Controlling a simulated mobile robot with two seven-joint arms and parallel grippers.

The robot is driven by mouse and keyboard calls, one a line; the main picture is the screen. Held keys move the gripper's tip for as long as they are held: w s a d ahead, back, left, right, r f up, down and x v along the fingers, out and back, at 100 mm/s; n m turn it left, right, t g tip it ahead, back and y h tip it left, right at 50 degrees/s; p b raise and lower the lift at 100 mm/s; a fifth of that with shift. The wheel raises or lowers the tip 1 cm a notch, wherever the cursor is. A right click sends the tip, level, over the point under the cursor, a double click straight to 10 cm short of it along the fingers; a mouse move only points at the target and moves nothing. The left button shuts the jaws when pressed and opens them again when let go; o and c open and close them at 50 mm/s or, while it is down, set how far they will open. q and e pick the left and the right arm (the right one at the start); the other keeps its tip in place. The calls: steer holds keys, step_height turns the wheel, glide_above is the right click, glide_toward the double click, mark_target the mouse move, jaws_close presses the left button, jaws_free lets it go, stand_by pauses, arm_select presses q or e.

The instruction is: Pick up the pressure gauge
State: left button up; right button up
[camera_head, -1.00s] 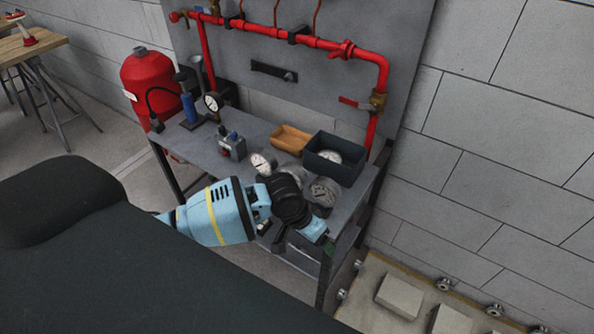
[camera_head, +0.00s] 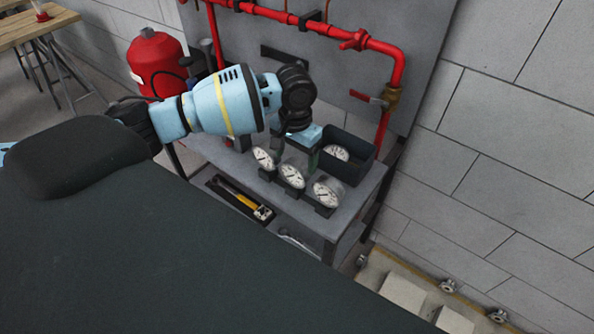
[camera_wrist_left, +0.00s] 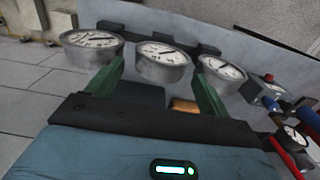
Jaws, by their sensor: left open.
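Three round pressure gauges with white dials and grey cases stand in a row on the bench: a left one (camera_head: 263,158), a middle one (camera_head: 291,177) and a right one (camera_head: 326,193). Another gauge (camera_head: 338,153) lies in the dark bin (camera_head: 359,168). My left gripper (camera_head: 295,158) is open and empty, just behind the row. In the left wrist view, its green fingers (camera_wrist_left: 158,74) are spread on either side of the middle gauge (camera_wrist_left: 162,66), with the other two gauges outside them. Contact cannot be told. My right gripper is not in view.
The grey bench (camera_head: 226,163) carries the gauges, and a tray with a yellow-handled hammer (camera_head: 236,197) is on a lower level. Red pipework (camera_head: 330,38) runs behind. A red tank (camera_head: 157,62) stands at the left. My arm hides the bench's back left part.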

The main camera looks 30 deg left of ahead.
mark_target(295, 175)
arm_select(q)
steer(key=shift+s+f, duration=0.15)
steer(key=shift+f, duration=0.35)
steer(key=shift+w+f, duration=0.25)
steer(key=shift+f, duration=0.6)
steer(key=shift+w+a+f, duration=0.1)
steer(key=shift+a+f, duration=0.05)
steer(key=shift+f, duration=2.4)
